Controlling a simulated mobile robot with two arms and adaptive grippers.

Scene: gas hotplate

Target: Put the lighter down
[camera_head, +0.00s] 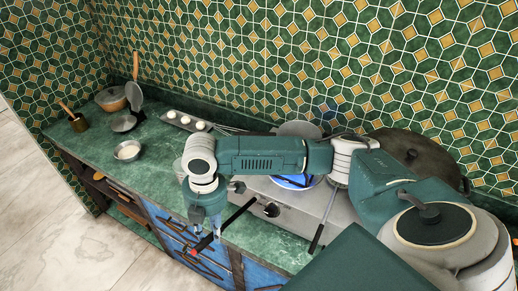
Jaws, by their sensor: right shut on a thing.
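My right gripper (206,230) points down at the counter's front edge. It is shut on the lighter, whose red part (203,243) shows at the fingertips. A thin black rod (238,213), which looks like the lighter's stem, slants up and right toward the hotplate. The fingers hide part of the lighter. The steel gas hotplate (293,213) stands behind and to the right, partly covered by my right arm. A blue flame (293,182) burns on it. My left gripper is not in view.
The green counter (165,152) has free room left of the gripper. A small bowl (128,150), a tray with round pale items (186,121), an open waffle-iron-like pan (124,123) and a mortar (78,123) stand there. Blue drawers (173,226) are below.

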